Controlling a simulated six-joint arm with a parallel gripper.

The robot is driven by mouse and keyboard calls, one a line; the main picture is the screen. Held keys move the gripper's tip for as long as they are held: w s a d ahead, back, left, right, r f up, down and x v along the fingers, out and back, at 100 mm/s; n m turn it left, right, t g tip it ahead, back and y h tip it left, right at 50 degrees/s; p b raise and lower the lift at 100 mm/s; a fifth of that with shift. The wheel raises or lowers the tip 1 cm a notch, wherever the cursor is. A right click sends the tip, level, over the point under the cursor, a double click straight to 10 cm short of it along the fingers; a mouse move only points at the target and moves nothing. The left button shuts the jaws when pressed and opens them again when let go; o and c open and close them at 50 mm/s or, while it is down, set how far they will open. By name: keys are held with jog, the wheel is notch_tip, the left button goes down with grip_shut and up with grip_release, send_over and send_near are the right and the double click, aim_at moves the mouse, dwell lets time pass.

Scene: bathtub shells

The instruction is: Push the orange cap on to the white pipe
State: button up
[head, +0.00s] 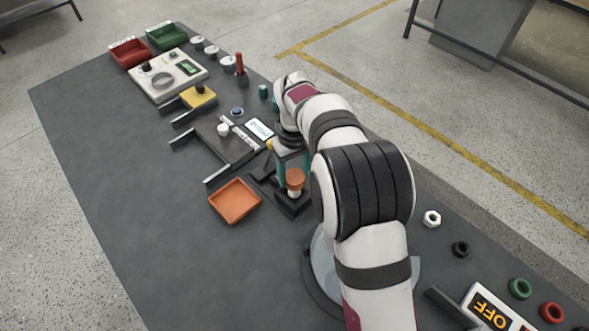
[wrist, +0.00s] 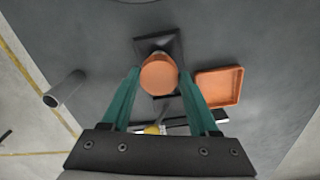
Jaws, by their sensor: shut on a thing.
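The orange cap (head: 295,178) is between the teal fingers of my gripper (head: 291,166), which is shut on it. In the wrist view the cap (wrist: 158,76) shows as a round orange top between the fingertips (wrist: 159,72). The white pipe (head: 294,192) stands upright in a black square base (head: 293,207), directly below the cap. The cap is at the pipe's top end; I cannot tell whether it is seated or how far over the pipe it reaches. In the wrist view the cap hides the pipe, and the black base (wrist: 165,42) shows behind it.
An empty orange tray (head: 234,201) lies to the left of the base. Black brackets, a white round part (head: 223,129) and a yellow block (head: 199,97) lie farther back. A white nut (head: 431,218) is at the right. The table's left side is clear.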

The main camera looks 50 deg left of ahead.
jog(key=shift+f, duration=0.2)
jog(key=o, duration=1.4)
jog(key=shift+o, duration=0.3)
jog(key=shift+r, duration=3.55)
